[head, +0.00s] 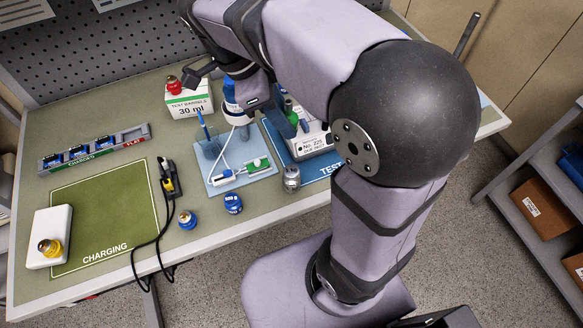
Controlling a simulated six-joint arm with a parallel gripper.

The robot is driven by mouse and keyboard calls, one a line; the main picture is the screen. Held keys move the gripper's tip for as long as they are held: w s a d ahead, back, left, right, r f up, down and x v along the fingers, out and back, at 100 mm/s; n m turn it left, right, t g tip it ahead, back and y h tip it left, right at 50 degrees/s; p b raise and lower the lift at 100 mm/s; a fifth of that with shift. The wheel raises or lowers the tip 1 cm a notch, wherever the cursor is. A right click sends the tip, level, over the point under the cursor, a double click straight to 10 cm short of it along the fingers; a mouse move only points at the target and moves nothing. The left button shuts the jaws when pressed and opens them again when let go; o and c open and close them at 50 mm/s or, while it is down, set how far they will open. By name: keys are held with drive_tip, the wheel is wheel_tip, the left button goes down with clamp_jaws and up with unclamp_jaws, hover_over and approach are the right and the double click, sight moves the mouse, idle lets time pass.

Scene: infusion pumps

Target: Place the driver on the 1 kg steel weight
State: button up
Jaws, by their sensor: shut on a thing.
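The white and grey driver (310,146), labelled "No. 225", is at the blue test mat, partly hidden by my arm. My gripper (284,123) is at its upper left side and shut on it. Most of the fingers and the grip are hidden, and I cannot tell whether the driver touches the mat. A small silver metal cylinder (291,179), which looks like the steel weight, stands upright near the table's front edge, just below and left of the driver. Its marking is too small to read.
A light blue tray (216,187) with a green and white device lies left of the driver. A blue knobbed item (233,203) stands near the cylinder. A "30 ml" box (188,100) is behind. The green charging mat (110,205) is mostly bare; black cables run beside it.

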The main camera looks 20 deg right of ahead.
drive_tip(key=f, duration=0.4)
drive_tip(key=shift+s+d, duration=0.2)
drive_tip(key=shift+s, duration=0.1)
drive_tip(key=p, duration=0.2)
approach(295, 170)
drive_tip(key=shift+x, duration=2.65)
drive_tip(key=shift+f, duration=0.15)
drive_tip(key=o, duration=1)
drive_tip(key=shift+o, duration=0.2)
